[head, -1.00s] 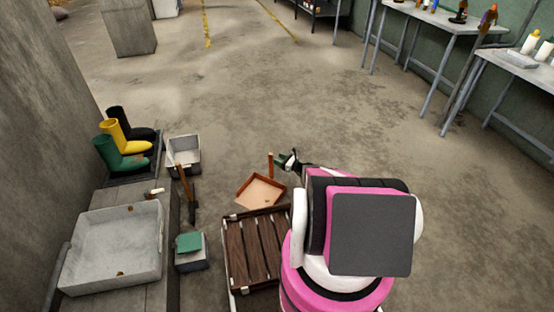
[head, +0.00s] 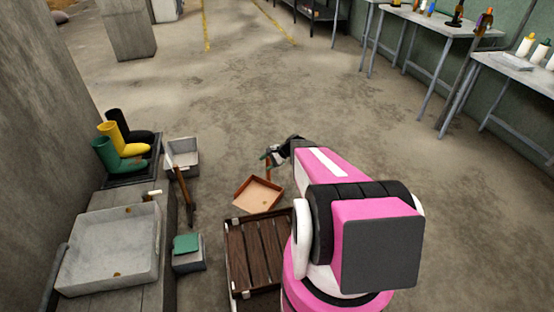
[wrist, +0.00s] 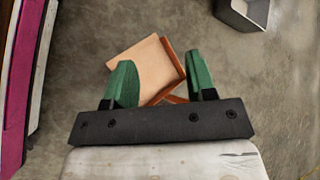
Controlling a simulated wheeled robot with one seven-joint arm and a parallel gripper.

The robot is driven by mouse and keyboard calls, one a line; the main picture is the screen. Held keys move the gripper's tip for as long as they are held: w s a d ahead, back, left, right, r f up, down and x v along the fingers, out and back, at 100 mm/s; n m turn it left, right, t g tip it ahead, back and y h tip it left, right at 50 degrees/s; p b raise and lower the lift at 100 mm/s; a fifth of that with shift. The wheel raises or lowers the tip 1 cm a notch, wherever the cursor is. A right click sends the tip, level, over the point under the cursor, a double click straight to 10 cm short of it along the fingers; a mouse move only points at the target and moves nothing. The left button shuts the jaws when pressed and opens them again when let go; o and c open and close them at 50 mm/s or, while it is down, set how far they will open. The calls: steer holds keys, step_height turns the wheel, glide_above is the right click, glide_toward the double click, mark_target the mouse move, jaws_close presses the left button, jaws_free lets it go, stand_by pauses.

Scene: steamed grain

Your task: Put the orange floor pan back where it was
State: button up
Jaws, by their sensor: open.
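The orange floor pan (head: 258,196) lies on the concrete floor in the head view, just beyond the wooden slatted deck. Its short upright handle (head: 268,169) rises at its far right corner. In the wrist view the pan (wrist: 146,64) shows its pale inside beyond the fingers, and its orange rim and handle (wrist: 176,98) show between them. My gripper (head: 272,155) is at the handle's top in the head view. In the wrist view my gripper (wrist: 160,82) has its green fingers spread apart, with the handle between them. I cannot tell whether either finger touches it.
A slatted wooden deck (head: 256,246) stands in front of the pan. To the left are a grey bin (head: 185,160), a tool with a brown handle (head: 183,190), a small box with a green top (head: 187,252), a stone sink (head: 110,245) and boots (head: 122,137).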

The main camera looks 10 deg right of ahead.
steer(key=s+d+r+n+g+h, duration=0.1)
steer(key=s+r+n+h, duration=0.9)
steer(key=s+r, duration=0.5)
steer(key=shift+d+r+n+g, duration=0.3)
steer(key=shift+r+n, duration=0.1)
steer(key=shift+n, duration=0.2)
